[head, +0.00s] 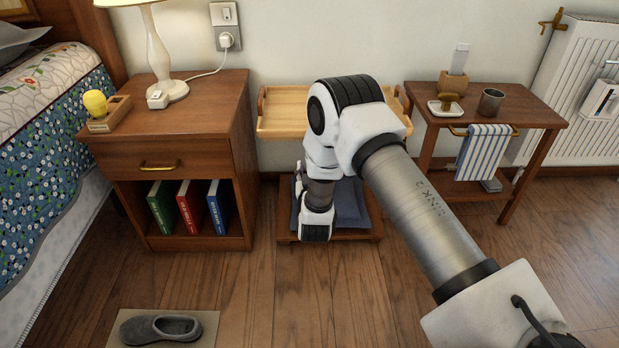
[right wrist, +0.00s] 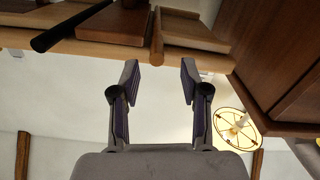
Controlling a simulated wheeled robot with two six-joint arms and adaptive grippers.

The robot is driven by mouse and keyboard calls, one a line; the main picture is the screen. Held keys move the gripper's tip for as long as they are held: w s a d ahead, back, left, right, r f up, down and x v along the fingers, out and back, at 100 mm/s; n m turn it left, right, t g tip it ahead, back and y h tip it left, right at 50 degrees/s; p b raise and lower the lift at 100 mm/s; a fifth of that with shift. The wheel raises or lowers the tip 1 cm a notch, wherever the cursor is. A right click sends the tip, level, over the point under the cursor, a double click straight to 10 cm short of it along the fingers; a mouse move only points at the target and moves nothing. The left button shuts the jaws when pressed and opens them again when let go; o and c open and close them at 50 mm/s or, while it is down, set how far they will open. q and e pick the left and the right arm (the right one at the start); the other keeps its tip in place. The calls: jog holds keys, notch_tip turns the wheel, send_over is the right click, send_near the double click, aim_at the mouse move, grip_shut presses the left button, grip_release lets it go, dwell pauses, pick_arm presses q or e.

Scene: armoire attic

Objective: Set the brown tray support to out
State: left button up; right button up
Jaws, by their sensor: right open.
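A light wood tray (head: 281,115) with brown end handles stands against the wall between two brown tables, partly hidden by my right arm. The brown tray support cannot be made out in the head view. In the right wrist view, seen from below, a narrow brown bar (right wrist: 157,38), possibly the support, crosses a light wood edge (right wrist: 75,44). My right gripper (right wrist: 160,72) is open and empty, its fingertips just short of that edge, with the bar lying toward the gap between them. My left gripper is not in view.
A nightstand (head: 190,159) with a lamp (head: 159,50) and books stands left of the tray. A side table (head: 535,111) with a cup and striped towel stands right. A low brown platform (head: 368,238) with dark cloth lies below. A slipper (head: 160,329) lies on the floor.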

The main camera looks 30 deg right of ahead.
jog(key=b+x, duration=0.1)
jog(key=x, duration=0.1)
jog(key=b+x, duration=0.1)
jog(key=x, duration=0.2)
jog(key=b+x, duration=0.1)
jog(key=x, duration=0.1)
jog(key=shift+w+d+r, duration=0.2)
jog(key=shift+d+r, duration=0.1)
jog(key=shift+d, duration=0.05)
grip_shut()
